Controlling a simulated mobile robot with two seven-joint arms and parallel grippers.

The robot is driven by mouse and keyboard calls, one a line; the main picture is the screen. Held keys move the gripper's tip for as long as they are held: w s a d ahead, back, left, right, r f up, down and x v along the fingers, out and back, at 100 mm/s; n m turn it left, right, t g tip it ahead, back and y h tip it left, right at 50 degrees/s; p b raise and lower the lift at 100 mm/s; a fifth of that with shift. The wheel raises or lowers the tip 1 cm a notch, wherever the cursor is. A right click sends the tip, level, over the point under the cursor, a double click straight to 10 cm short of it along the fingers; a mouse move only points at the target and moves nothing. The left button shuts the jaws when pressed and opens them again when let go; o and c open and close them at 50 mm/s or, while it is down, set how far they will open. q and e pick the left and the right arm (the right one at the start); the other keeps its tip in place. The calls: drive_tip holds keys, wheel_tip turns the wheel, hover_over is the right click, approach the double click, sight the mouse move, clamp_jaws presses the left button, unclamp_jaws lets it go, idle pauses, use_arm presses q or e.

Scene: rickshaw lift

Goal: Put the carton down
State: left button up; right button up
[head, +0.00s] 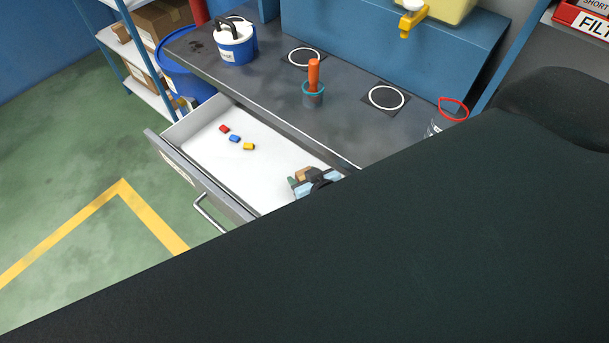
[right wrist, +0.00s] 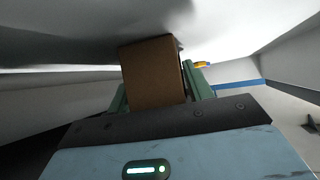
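The small brown carton (right wrist: 152,72) is between the green fingers of my right gripper (right wrist: 158,88) in the right wrist view. The fingers lie along both its sides, and the gripper looks shut on it. In the head view the carton (head: 304,173) and my right gripper (head: 300,180) are small, inside the right part of the open white drawer (head: 225,165). Whether the carton touches the drawer floor is hard to tell. My left gripper is not in view.
A red block (head: 224,129), a blue block (head: 234,138) and a yellow block (head: 249,147) lie in the drawer. The workbench (head: 265,90) above holds a blue-and-white pot (head: 236,45) and a cup with an orange handle (head: 313,95). My dark arm hides the lower right.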

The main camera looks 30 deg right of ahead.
drive_tip(key=shift+o, duration=0.9)
drive_tip(key=shift+r, duration=0.25)
drive_tip(key=shift+v, duration=3.75)
